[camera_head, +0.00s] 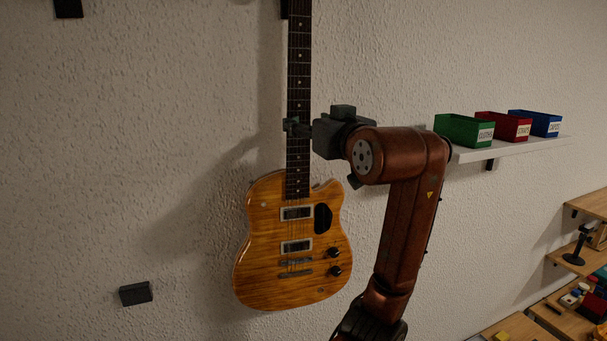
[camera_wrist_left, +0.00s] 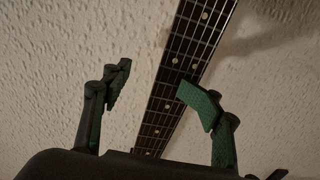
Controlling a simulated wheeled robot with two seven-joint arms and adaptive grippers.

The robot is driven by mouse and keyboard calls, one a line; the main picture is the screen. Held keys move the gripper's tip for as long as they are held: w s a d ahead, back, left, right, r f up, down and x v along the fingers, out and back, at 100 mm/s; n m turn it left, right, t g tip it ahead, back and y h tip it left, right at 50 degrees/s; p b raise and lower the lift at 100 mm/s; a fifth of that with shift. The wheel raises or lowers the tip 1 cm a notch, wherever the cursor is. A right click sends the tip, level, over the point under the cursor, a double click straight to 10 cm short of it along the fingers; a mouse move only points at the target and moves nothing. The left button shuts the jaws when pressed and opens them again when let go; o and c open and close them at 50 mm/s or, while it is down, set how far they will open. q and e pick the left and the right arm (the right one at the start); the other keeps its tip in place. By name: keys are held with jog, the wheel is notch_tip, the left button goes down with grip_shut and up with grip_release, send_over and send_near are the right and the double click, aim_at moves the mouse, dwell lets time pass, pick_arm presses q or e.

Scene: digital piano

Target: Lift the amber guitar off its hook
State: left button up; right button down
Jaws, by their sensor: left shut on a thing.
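The amber guitar (camera_head: 265,235) hangs upright against the pale wall, with its wood-grain body low and its dark neck (camera_head: 299,60) running up out of the top of the head view. My left gripper (camera_head: 294,127) is at the neck just above the body, shut on it. In the left wrist view, the fretted neck (camera_wrist_left: 185,65) runs between the green-padded fingers of the left gripper (camera_wrist_left: 158,95); the right finger overlaps its edge. A dark piece (camera_head: 284,9) shows beside the neck at the top edge; the hook itself is not clearly visible. My right gripper is out of view.
A white shelf (camera_head: 520,148) to the right carries green (camera_head: 463,131), red (camera_head: 503,126) and blue (camera_head: 535,123) bins. A small dark block (camera_head: 136,293) is on the wall at lower left. Wooden shelves (camera_head: 590,204) with small items stand at lower right. The wall left of the guitar is mostly clear.

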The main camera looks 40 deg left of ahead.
pick_arm(q)
jog(key=shift+w+a+f, duration=0.25)
jog(key=shift+w+a, duration=0.15)
jog(key=shift+a, duration=0.05)
jog(key=shift+w+a+f, duration=0.2)
jog(key=shift+w+a, duration=0.15)
jog(key=shift+a, duration=0.1)
jog(key=w+d, duration=0.2)
jog(key=shift+w+d+r, duration=0.25)
jog(key=shift+d+r, duration=0.05)
jog(key=shift+d, duration=0.05)
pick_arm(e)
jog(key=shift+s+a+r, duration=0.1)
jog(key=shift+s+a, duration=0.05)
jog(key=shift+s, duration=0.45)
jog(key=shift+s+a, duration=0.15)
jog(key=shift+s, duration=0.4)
pick_arm(q)
jog(key=c, duration=0.5)
jog(key=shift+w, duration=0.2)
jog(key=c, duration=0.4)
jog(key=shift+s, duration=0.2)
grip_shut()
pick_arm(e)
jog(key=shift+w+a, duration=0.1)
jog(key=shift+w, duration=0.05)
